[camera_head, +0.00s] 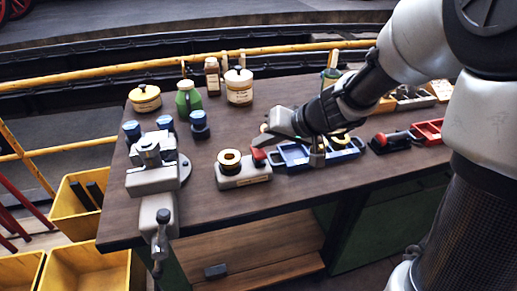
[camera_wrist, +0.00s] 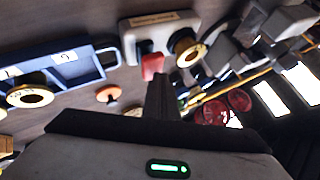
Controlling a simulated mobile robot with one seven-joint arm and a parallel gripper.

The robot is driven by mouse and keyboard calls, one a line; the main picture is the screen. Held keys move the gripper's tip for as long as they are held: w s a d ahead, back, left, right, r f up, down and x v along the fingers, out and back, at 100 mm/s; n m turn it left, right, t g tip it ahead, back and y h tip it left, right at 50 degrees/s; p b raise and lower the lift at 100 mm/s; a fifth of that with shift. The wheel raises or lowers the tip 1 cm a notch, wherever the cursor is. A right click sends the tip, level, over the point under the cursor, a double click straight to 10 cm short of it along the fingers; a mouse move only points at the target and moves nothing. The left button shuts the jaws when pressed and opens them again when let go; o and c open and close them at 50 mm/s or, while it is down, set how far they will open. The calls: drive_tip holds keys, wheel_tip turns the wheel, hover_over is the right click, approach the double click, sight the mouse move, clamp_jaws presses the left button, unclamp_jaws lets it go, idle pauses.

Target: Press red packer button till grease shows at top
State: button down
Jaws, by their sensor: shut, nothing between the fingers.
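The packer is a pale grey block (camera_head: 243,178) near the front edge of the workbench, with a brass ring (camera_head: 230,157) on its left and a red button (camera_head: 259,156) on its right. My gripper (camera_head: 259,142) is shut and empty, its tips just above the red button in the head view. In the wrist view the block (camera_wrist: 160,22), the ring (camera_wrist: 187,49) and the button (camera_wrist: 152,66) lie just beyond my fingertips (camera_wrist: 161,84). I cannot tell whether the tips touch the button. No grease is discernible at the ring.
A blue tray (camera_head: 291,155) with rings stands right of the packer. A vise (camera_head: 155,180) is at the left front. Jars, including a white tub (camera_head: 239,95) and a green bottle (camera_head: 188,101), stand at the back. A red tray (camera_head: 427,131) is at the right.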

sight(262, 152)
drive_tip(key=shift+s+f+b, duration=0.1)
drive_tip(key=shift+f+b, duration=0.55)
drive_tip(key=shift+b, duration=0.05)
idle(0.5)
drive_tip(key=shift+r, duration=0.1)
drive_tip(key=shift+r+p, duration=0.9)
drive_tip(key=shift+r, duration=0.45)
wheel_tip(262, 152, up, 5)
drive_tip(key=p, duration=0.3)
idle(0.7)
